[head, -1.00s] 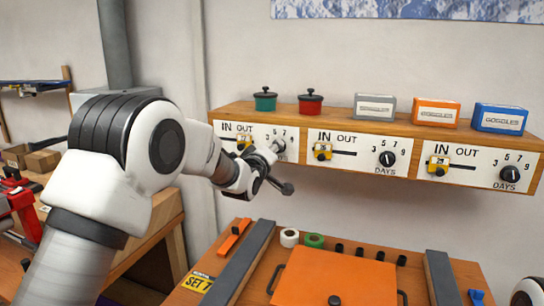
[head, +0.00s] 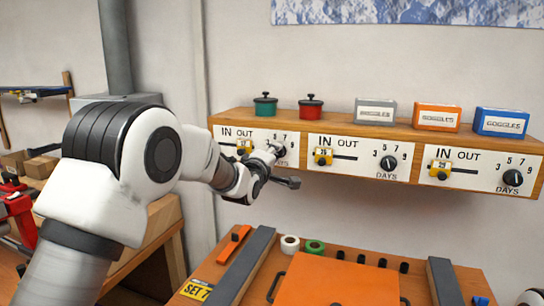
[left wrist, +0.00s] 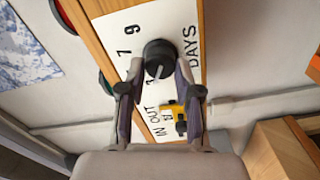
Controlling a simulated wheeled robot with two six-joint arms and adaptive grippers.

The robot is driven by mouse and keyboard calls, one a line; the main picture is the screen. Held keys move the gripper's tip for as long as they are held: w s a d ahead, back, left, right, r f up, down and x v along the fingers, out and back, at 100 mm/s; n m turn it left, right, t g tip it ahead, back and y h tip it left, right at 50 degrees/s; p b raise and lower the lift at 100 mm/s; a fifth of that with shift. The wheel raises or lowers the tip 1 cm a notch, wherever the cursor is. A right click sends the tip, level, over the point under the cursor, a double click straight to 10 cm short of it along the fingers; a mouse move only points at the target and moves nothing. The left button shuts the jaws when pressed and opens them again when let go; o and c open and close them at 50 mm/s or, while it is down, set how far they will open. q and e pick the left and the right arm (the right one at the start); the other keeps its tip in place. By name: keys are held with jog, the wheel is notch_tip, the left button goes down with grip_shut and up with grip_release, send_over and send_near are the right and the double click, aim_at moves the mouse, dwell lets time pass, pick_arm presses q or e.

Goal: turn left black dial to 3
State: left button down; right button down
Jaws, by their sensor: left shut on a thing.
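The left black dial (left wrist: 159,56) shows in the left wrist view on the white panel marked DAYS. A pale line on its face runs toward the lower part of that picture; which number it meets is hard to tell. My left gripper (left wrist: 159,70) is shut on the dial, one finger on each side. In the head view my left gripper (head: 275,163) is at the left panel (head: 232,142) and hides most of this dial. The numbers 7 and 9 are readable in the wrist view. My right gripper is not in view.
A yellow slider tag (left wrist: 174,117) sits close beside the fingers. The middle dial (head: 388,162) and right dial (head: 512,177) are on the same shelf (head: 421,134). Pots and boxes stand on top. An orange board (head: 335,280) lies on the bench below.

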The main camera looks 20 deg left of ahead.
pick_arm(q)
jog(key=shift+r, duration=0.2)
jog(key=c, duration=0.9)
grip_release()
jog(key=shift+d, duration=0.1)
jog(key=shift+c, duration=0.2)
jog(key=shift+o, duration=0.8)
jog(key=shift+w+d+f, duration=0.25)
jog(key=shift+w, duration=0.05)
jog(key=s, duration=1.2)
jog(key=shift+a, duration=0.2)
